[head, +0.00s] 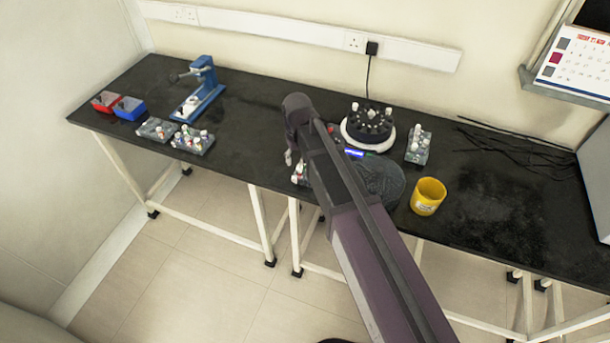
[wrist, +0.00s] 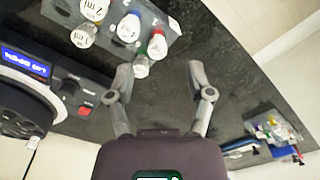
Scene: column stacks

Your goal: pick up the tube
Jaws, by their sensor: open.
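Several small tubes with white labelled tops stand in a grey rack (wrist: 172,22) at the top of the wrist view. A tube with a green band (wrist: 141,67) is at the rack's near edge, and a tube with a red band (wrist: 157,45) is just beyond it. A blue-banded tube (wrist: 129,28) stands to their left. My gripper (wrist: 160,76) is open and empty, its fingertips short of the green-banded tube in the picture. In the head view my gripper (head: 291,158) hangs by this rack (head: 298,179), which my arm partly hides. Which tube is meant I cannot tell.
A round black centrifuge (head: 368,125) stands behind my arm, with another tube rack (head: 418,150) and a yellow bin (head: 428,197) to its right. More racks (head: 193,142) and a blue stand (head: 205,85) are at left. The black bench (head: 250,130) is clear between.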

